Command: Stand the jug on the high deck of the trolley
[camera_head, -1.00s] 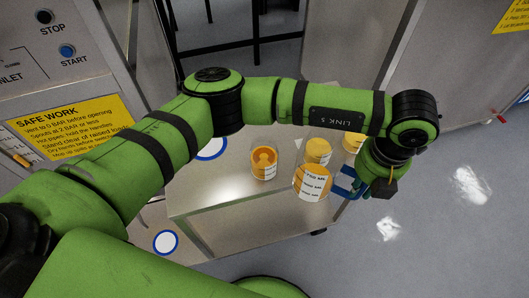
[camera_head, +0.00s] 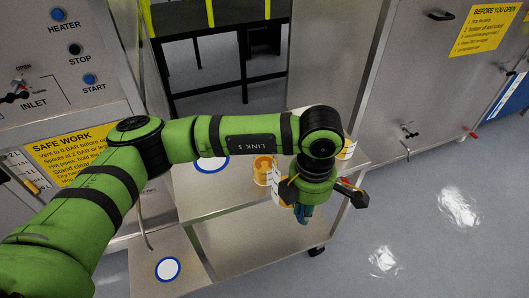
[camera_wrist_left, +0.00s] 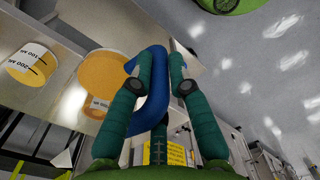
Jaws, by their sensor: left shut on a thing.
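The jug (camera_wrist_left: 105,75), with orange contents and a white printed label, shows in the left wrist view beside my fingers, its blue handle (camera_wrist_left: 152,98) between them. In the head view my left gripper (camera_head: 303,212) points down at the trolley's right side and hides most of the jug; only a pale strip (camera_head: 279,188) shows. My left gripper (camera_wrist_left: 161,75) is shut on the handle. The trolley's high deck (camera_head: 205,197) is a grey metal plate. I cannot tell whether the jug touches it. My right gripper is not in view.
A jar with orange contents (camera_head: 262,168) stands close left of the gripper, another (camera_head: 347,150) behind it. A blue-ringed white disc (camera_head: 212,164) is on the deck, another (camera_head: 168,269) lower left. The trolley's lower shelf (camera_head: 265,238) looks bare. Steel cabinets stand behind.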

